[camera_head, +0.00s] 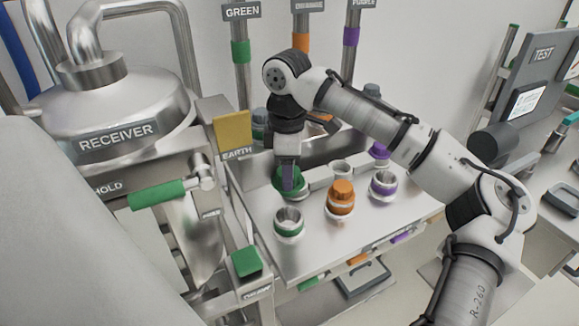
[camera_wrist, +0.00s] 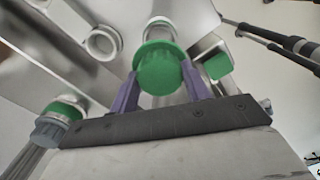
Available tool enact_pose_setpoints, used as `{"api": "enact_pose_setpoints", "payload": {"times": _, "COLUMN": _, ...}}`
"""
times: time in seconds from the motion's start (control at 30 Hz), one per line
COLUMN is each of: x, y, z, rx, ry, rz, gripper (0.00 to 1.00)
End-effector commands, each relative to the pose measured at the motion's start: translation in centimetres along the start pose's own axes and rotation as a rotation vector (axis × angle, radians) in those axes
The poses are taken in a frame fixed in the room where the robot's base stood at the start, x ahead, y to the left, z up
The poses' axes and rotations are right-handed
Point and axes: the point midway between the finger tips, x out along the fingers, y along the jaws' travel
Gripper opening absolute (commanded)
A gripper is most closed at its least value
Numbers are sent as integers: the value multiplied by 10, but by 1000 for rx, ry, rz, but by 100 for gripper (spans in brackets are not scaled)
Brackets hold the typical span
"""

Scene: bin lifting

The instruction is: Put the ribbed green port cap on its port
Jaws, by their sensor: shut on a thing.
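The green port cap (camera_head: 291,187) is in my gripper (camera_head: 289,172), just behind the open green-ringed port (camera_head: 288,222) in the head view. My gripper points down and its fingers are shut on the cap. The wrist view shows the ribbed green cap (camera_wrist: 160,68) between the two purple fingers of my gripper (camera_wrist: 163,80). The green-ringed port's mouth is open and uncovered in the head view. The cap is apart from this port; whether its underside touches anything I cannot tell.
A yellow EARTH plate (camera_head: 231,130) stands left of my gripper. The panel (camera_head: 318,245) is bare in front.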

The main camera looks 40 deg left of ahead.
Motion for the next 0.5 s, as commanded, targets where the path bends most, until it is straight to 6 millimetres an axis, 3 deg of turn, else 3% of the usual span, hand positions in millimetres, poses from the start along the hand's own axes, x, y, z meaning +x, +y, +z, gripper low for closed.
{"api": "enact_pose_setpoints", "payload": {"times": 0.03, "x": 10, "y": 0, "z": 0, "rx": 1, "ry": -1, "rz": 1, "gripper": 16}}
{"api": "enact_pose_setpoints", "payload": {"times": 0.33, "x": 39, "y": 0, "z": 0, "rx": 2, "ry": -1, "rz": 1, "gripper": 16}}
{"api": "enact_pose_setpoints", "payload": {"times": 0.5, "x": 32, "y": 0, "z": 0, "rx": 1, "ry": 1, "rz": 0, "gripper": 16}}
